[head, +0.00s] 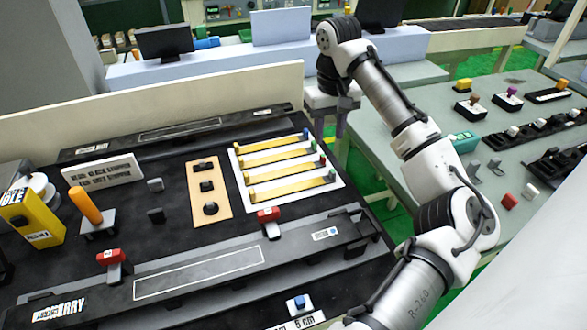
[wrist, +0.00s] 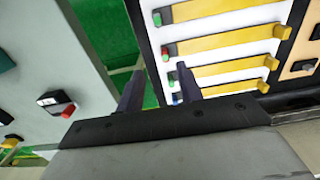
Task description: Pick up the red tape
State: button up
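The white board (head: 240,178) on the black workbench holds several yellow strips with small coloured ends. One strip has a red end (head: 322,160); this is the only red-marked strip I see and may be the red tape. In the wrist view the red end (wrist: 168,50) lies on the board's left side, between green ends. My gripper (wrist: 158,84) is open, its two dark fingers apart with nothing between them. The fingers appear near the board's edge, above the gap beside the bench. The red end is beyond the fingertips, not touched.
A second grey-green table (head: 430,95) with small parts stands right, across a green floor gap.

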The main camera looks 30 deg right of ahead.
aim_at(323, 156)
jog(key=shift+w+a+f+p, duration=0.1)
jog(key=shift+f+p, duration=0.1)
jog(key=shift+f, duration=0.9)
jog(key=shift+w+a+f+p, duration=0.15)
jog(key=shift+f, duration=0.95)
jog(key=shift+w+a+f+p, duration=0.1)
jog(key=shift+f+p, duration=0.1)
jog(key=shift+f, duration=0.9)
grip_shut()
